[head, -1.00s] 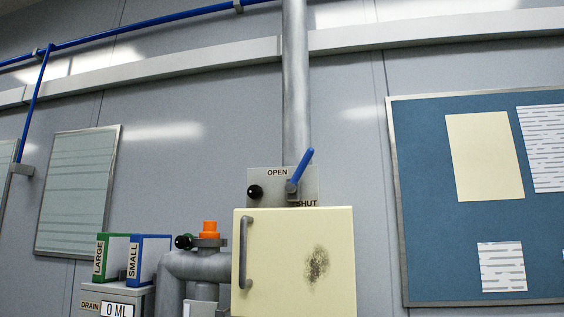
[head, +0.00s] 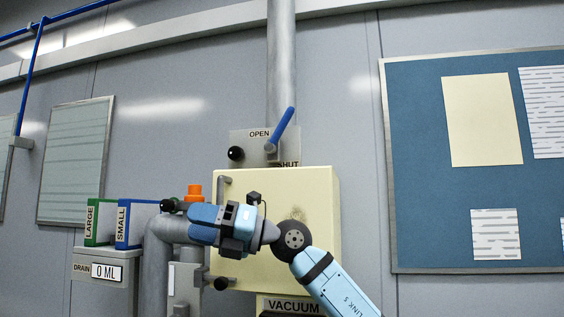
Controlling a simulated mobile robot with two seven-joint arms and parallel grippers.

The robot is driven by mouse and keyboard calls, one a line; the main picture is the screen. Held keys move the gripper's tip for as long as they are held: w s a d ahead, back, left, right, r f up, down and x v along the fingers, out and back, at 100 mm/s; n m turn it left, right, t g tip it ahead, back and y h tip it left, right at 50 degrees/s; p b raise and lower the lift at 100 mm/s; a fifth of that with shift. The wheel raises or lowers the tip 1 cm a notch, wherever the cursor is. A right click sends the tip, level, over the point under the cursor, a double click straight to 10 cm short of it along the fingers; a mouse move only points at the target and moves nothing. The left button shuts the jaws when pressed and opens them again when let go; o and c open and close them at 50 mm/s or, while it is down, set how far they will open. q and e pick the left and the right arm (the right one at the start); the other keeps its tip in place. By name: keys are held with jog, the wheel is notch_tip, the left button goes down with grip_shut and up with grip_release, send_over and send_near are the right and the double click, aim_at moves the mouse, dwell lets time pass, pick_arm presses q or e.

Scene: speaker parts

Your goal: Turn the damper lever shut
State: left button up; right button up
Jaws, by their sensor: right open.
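The damper lever (head: 283,128) is a blue handle on a grey plate (head: 240,140) at the foot of the vertical pipe. It points up and slightly right from its pivot. The word OPEN is on the plate's upper part, left of the lever, and SHUT is at the lower right, below the pivot. My right gripper (head: 196,223) is in front of the cream box, below and left of the lever and apart from it. It points left and is open; no object shows in it. My left gripper is not in view.
The cream box (head: 320,200) stands below the lever plate. A black knob (head: 236,153) is left of the lever. Grey pipework with an orange cap (head: 194,190) and green and blue binders (head: 137,222) are at left. The wall around the lever's right side is clear.

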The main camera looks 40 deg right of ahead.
jog(key=s+d+r+t+h, duration=0.35)
jog(key=d+r+h, duration=0.35)
jog(key=d+r, duration=0.5)
jog(key=m+t+h, duration=0.5)
jog(key=m+h, duration=0.1)
jog(key=h, duration=0.1)
send_near(292, 114)
jog(key=shift+g, duration=0.25)
jog(key=w+p, duration=0.1)
jog(key=w, duration=0.3)
jog(key=w+a+p, duration=0.1)
jog(key=w, duration=0.3)
jog(key=w+a+p, duration=0.1)
jog(key=w, duration=0.3)
jog(key=shift+a+r+p, duration=0.2)
jog(key=shift+r+p, duration=0.1)
jog(key=shift+r, duration=0.05)
jog(key=shift+w, duration=0.3)
jog(key=shift+f, duration=0.1)
jog(key=shift+c, duration=0.3)
grip_shut()
